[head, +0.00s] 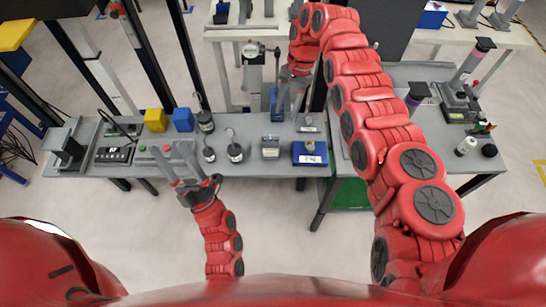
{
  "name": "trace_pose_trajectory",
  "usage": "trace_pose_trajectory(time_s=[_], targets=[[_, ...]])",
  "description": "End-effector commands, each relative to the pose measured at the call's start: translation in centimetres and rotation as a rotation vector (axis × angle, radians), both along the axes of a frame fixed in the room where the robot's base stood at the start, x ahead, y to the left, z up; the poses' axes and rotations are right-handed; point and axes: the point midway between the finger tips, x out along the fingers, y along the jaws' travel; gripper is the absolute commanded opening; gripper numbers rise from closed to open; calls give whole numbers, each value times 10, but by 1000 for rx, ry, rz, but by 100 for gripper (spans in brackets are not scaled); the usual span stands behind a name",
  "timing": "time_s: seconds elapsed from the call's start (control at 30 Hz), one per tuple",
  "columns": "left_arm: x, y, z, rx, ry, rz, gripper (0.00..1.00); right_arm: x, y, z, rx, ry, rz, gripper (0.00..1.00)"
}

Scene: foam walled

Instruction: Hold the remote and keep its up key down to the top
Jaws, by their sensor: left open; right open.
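I cannot tell for certain which thing is the remote, and no up key can be made out. A grey box with small green and red buttons (143,149) lies on the bench, partly behind my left gripper. My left gripper (174,148) is open, its two fingers spread over or beside this box; I cannot tell if they touch it. My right gripper (289,101) is open and points down beside the blue column of a stand (274,103) in the middle of the bench.
The grey bench (80,168) holds a black control box (114,154), a yellow block (155,120), a blue block (183,120), several dark hooked weights (235,152) and a blue box with a white label (309,153). A second bench (462,148) stands at right.

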Motion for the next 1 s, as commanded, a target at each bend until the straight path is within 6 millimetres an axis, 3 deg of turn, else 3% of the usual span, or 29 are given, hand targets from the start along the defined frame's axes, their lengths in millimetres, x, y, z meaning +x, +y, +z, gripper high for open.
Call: trace_pose_trajectory(time_s=[0.07, 0.17, 0.3, 0.4, 0.5, 0.6, 0.7, 0.8, 1.0], targets=[[23, 11, -40, -292, 95, -149, 100, 0, 0, 0, 0, -2, 1, 50], [48, 3, -102, -683, 183, -351, 100, 0, 1, 0, 0, -2, 1, 50], [64, -46, -176, -1218, 224, -610, 100, 1, 1, 0, 1, -3, 0, 50], [64, -94, -211, -1577, 204, -769, 100, 1, 0, 0, 1, -3, 0, 50], [60, -140, -227, -1885, 150, -895, 100, 1, 1, 0, 2, -4, 1, 50], [55, -177, -230, -2122, 89, -990, 100, 1, 1, -1, 2, -4, 1, 50], [52, -199, -227, -2272, 35, -1049, 100, 1, 1, -1, 2, -4, 1, 50], [52, -209, -224, -2344, 7, -1080, 100, 1, 1, -1, 2, -4, 1, 50], [64, -209, -228, -2357, -7, -1080, 100, 1, 1, 0, 2, -4, 1, 50]])
